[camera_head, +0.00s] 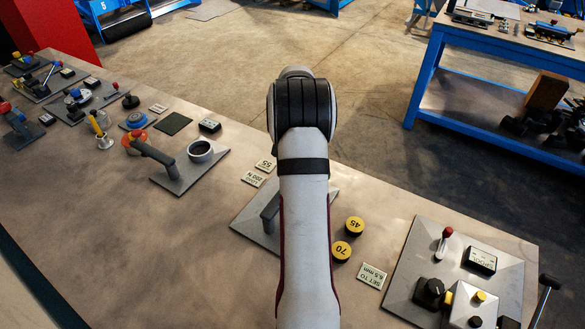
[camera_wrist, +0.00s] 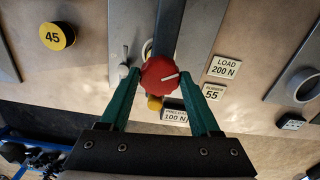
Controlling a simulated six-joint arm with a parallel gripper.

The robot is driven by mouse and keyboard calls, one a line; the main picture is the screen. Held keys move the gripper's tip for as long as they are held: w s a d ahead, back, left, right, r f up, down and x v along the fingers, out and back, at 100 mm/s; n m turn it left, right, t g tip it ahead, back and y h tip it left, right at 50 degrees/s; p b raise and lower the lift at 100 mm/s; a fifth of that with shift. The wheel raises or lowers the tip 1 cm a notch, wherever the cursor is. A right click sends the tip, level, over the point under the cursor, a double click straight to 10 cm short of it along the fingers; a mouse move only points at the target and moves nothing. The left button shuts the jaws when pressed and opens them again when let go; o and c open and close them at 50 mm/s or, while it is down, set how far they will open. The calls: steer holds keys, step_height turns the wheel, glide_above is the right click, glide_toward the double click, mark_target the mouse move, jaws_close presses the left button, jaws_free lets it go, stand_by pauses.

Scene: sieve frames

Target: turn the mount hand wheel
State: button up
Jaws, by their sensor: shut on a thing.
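A red scalloped hand wheel (camera_wrist: 157,70) with a white pointer line shows in the middle of the wrist view. The white line points to the right and slightly up. My gripper (camera_wrist: 160,77) has its two green fingers against opposite sides of the wheel, shut on it. The wheel sits in front of a grey upright bar (camera_wrist: 168,25) over a grey plate. A small yellow part (camera_wrist: 155,103) shows just below the wheel. In the head view my own arm hides the wheel and the gripper; part of the grey base plate (camera_head: 250,227) shows beside it.
Label plates reading LOAD 200 N (camera_wrist: 224,67) and 100 N (camera_wrist: 175,115) lie near the wheel. Yellow discs marked 45 (camera_head: 355,225) and 70 (camera_head: 341,251) stand right of my arm. A panel with knobs (camera_head: 455,275) is at the right. Several fixtures crowd the left bench.

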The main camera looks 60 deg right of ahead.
steer(key=m, duration=1.1)
steer(key=shift+w+m, duration=0.1)
steer(key=shift+m, duration=0.2)
stand_by(0.5)
steer(key=o, duration=1.4)
steer(key=shift+r, duration=0.1)
step_height(320, 180, up, 16)
steer(key=shift+f, duration=0.15)
